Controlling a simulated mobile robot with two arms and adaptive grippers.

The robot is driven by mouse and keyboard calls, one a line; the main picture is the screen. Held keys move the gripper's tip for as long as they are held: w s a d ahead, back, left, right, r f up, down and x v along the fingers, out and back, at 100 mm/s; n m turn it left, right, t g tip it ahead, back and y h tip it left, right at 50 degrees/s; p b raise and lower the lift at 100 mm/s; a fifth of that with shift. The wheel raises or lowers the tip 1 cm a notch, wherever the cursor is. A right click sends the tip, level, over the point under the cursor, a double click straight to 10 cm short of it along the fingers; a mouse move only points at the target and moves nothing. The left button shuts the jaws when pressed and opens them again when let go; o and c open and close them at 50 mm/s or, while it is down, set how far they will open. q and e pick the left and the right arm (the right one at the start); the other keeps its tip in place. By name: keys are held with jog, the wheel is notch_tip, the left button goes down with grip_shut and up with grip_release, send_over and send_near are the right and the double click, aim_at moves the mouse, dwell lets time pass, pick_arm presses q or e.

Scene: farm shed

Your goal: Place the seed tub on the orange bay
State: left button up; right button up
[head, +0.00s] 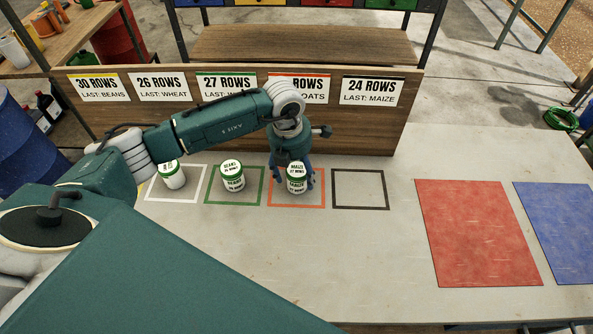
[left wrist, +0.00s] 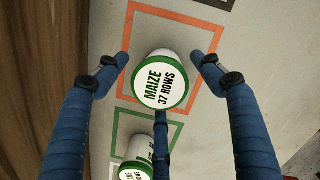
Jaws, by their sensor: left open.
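A white seed tub with a green-rimmed lid reading MAIZE 37 ROWS (head: 297,180) stands upright inside the orange bay outline (head: 285,206). The tub also shows in the left wrist view (left wrist: 160,82), within the orange outline (left wrist: 214,30). My left gripper (head: 294,180) is over this bay, its blue fingers spread around the tub. In the left wrist view the two side fingers of the gripper (left wrist: 160,72) stand clear of the tub, with gaps on both sides. A third finger is below the tub in that picture; whether it touches is unclear. My right gripper is not in view.
A BEANS tub (head: 232,176) stands in the green bay (head: 236,204), and another tub (head: 172,176) in the white bay (head: 180,201). The black bay (head: 360,207) is empty. A wooden sign board (head: 350,130) rises behind. Red (head: 478,235) and blue (head: 565,235) mats lie bare at right.

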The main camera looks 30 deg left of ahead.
pick_arm(q)
jog(key=shift+r, duration=0.25)
jog(key=r+b, duration=0.1)
jog(key=r, duration=0.2)
jog(key=s+r+b, duration=0.1)
jog(key=r, duration=0.3)
jog(key=r+b, duration=0.1)
jog(key=r, duration=0.2)
jog(key=shift+s+a+r, duration=0.15)
jog(key=shift+a+r, duration=0.05)
jog(key=shift+a, duration=0.05)
jog(key=shift+s+r+b, duration=0.1)
jog(key=shift+r+b, duration=0.25)
jog(key=shift+r, duration=0.3)
